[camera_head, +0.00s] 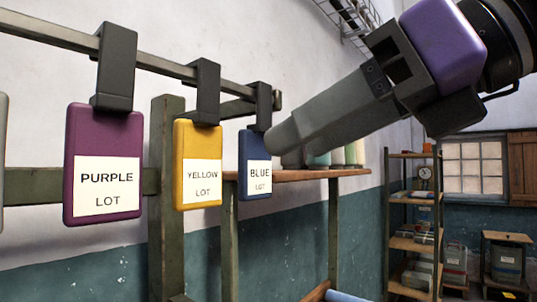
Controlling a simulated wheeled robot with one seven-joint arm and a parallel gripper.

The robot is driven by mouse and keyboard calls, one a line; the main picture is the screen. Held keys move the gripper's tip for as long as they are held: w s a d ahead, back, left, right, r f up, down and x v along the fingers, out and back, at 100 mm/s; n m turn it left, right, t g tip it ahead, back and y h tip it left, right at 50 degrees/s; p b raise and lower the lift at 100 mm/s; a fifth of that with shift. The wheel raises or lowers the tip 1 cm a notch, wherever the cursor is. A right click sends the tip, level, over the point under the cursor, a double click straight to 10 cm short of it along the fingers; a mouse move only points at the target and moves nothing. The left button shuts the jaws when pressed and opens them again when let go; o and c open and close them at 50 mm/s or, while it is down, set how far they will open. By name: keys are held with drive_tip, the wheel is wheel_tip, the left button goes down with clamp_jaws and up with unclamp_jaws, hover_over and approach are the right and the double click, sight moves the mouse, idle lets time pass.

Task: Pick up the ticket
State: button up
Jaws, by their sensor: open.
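Several lot tickets hang from dark clips on a grey rail: a purple ticket (103,163) marked PURPLE LOT, a yellow ticket (197,163) marked YELLOW LOT, and a blue ticket (254,164) marked BLUE LOT. The edge of a grey ticket (2,150) is cut off at the far left. My gripper (275,138) reaches in from the upper right, with its fingertips close to the right edge of the blue ticket. One finger largely hides the other. I cannot tell whether the fingertips touch the ticket.
A green-grey post (167,215) stands behind the tickets. A wooden shelf (310,174) with jars lies behind my gripper. A shelving unit (412,240) with a clock and boxes stands at the right, near a window (474,168).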

sight(260, 168)
drive_tip(key=shift+s+f+p+x, duration=0.15)
drive_tip(key=shift+p+x, duration=0.3)
drive_tip(key=shift+x, duration=1.5)
drive_tip(key=shift+s+f+p+x, duration=0.15)
drive_tip(key=shift+p+x, duration=0.25)
drive_tip(key=shift+x, duration=1.5)
drive_tip(key=c, duration=1.1)
